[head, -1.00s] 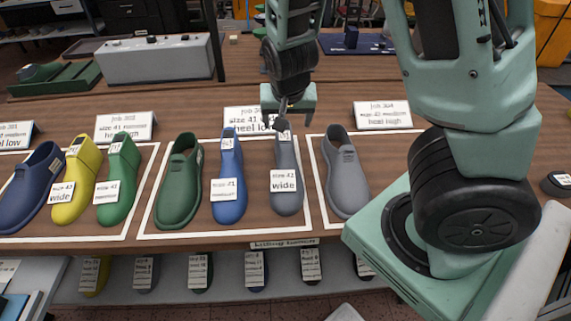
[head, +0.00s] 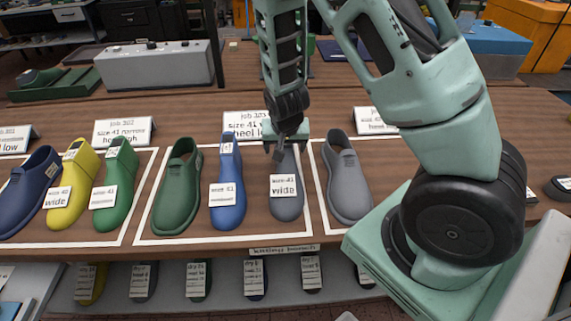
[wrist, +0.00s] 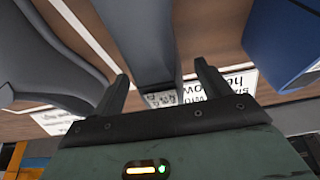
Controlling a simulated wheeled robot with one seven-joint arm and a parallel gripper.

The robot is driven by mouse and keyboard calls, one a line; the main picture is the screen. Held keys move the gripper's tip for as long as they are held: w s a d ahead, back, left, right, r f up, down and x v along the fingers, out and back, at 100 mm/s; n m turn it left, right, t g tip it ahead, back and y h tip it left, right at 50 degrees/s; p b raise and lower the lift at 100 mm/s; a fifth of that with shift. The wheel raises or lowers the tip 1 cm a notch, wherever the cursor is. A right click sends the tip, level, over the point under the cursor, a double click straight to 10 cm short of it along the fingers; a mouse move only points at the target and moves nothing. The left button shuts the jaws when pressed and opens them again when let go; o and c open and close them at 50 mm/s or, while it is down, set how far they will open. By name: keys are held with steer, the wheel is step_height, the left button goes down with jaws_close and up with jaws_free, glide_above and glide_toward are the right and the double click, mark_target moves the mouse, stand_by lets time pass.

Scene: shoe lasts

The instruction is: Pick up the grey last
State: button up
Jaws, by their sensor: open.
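The grey last (head: 286,202) stands on the table between a blue last (head: 227,190) and a grey shoe (head: 346,180). A white card on it reads size 41 wide. My gripper (head: 285,152) is open at the far, tall end of the grey last and hides part of its top. In the wrist view the grey last (wrist: 148,40) shows between the two open fingers of my gripper (wrist: 162,88). I cannot tell whether the fingertips are beside it or still above it. The blue last also shows at right in the wrist view (wrist: 288,40), the grey shoe at left (wrist: 40,60).
A green shoe (head: 178,190), a green last (head: 117,185), a yellow last (head: 73,185) and a blue shoe (head: 30,190) stand to the left. White job cards (head: 123,131) stand behind. More lasts sit on a shelf below.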

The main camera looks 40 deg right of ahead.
steer(key=shift+w+d+f, duration=0.1)
steer(key=shift+w+f, duration=0.1)
steer(key=shift+f, duration=0.4)
steer(key=c, duration=1.6)
steer(key=shift+o, duration=0.2)
steer(key=shift+r, duration=0.2)
